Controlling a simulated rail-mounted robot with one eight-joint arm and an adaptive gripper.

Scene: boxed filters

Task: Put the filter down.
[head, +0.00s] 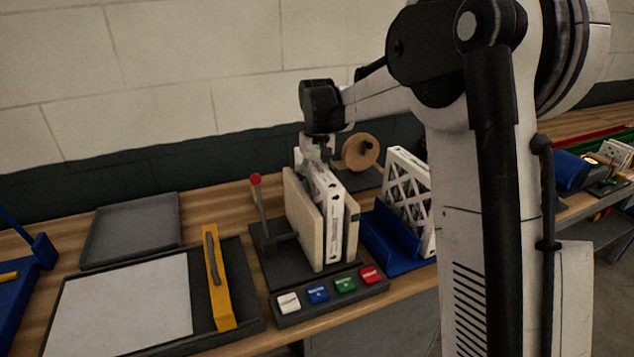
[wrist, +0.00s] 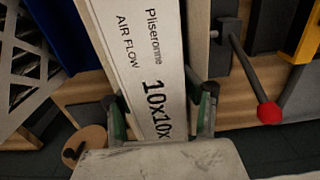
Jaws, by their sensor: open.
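The white boxed filter (head: 334,215) stands upright between two beige boards (head: 301,217) of a dark fixture in the head view. In the wrist view the filter's narrow edge (wrist: 137,60) shows printed text, "AIR FLOW" and "10x10x". My gripper (head: 318,158) is over the filter's upper far end. In the wrist view my gripper (wrist: 161,108) is open, with one finger on each side of the filter's edge; whether either finger touches it I cannot tell.
The fixture has a red-knobbed lever (head: 258,200) on its left and a row of coloured buttons (head: 345,284) in front. A blue stand (head: 395,240) with a white lattice-faced filter (head: 409,197) is to the right. A yellow-handled board (head: 216,280) and grey tray (head: 130,228) lie left.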

